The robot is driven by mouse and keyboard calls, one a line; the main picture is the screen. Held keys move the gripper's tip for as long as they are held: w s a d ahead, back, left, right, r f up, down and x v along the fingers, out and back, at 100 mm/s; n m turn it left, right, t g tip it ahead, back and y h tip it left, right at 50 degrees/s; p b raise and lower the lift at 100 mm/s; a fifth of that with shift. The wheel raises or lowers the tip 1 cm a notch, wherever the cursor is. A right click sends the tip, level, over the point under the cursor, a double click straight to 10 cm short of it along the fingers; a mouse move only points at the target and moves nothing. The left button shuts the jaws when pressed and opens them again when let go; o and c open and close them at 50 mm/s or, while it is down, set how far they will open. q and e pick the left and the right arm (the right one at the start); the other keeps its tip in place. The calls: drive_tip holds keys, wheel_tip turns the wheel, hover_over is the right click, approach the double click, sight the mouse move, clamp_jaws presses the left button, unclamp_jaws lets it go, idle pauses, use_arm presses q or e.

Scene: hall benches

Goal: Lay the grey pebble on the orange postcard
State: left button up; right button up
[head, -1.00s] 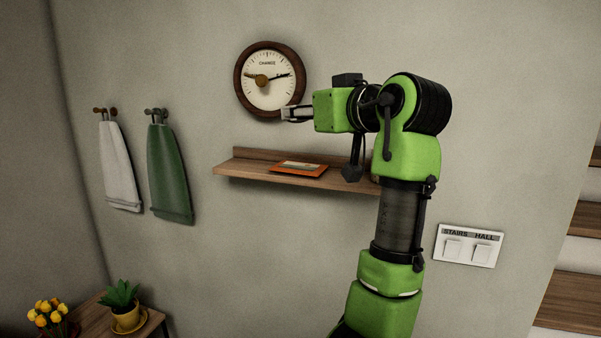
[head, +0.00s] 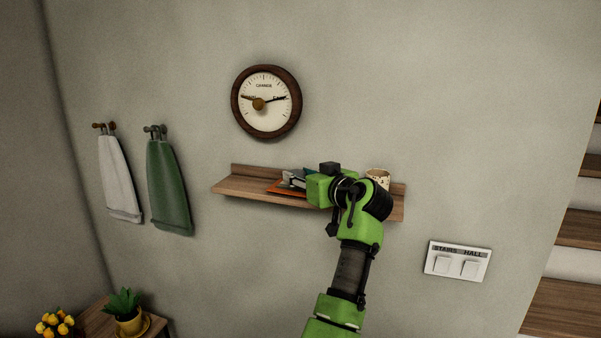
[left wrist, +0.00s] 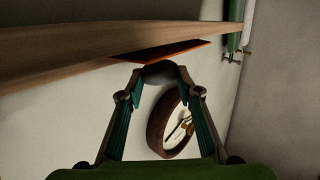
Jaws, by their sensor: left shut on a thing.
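The orange postcard (head: 283,191) lies on the wall shelf, partly covered by my left gripper (head: 288,180) in the head view. In the left wrist view, which appears upside down, the postcard (left wrist: 165,52) is an orange strip along the shelf. My left gripper is shut on the grey pebble (left wrist: 160,74), a dark rounded shape between its fingertips. The pebble is close over the postcard; I cannot tell whether they touch. I cannot make out the pebble in the head view. My right gripper is not in view.
The wooden shelf (head: 235,188) has a speckled cup (head: 377,176) at its right, beside my arm. A round clock (head: 266,102) hangs above. Two towels hang at the left, and a switch plate (head: 458,262) is at lower right. The shelf's left end is clear.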

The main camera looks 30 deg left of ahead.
use_arm(q)
drive_tip(key=shift+f, duration=0.45)
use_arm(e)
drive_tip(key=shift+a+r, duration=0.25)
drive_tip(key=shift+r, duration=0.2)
use_arm(q)
drive_tip(key=shift+f, duration=0.1)
drive_tip(key=shift+f, duration=0.15)
drive_tip(key=o, duration=1.2)
drive_tip(key=shift+c, duration=0.2)
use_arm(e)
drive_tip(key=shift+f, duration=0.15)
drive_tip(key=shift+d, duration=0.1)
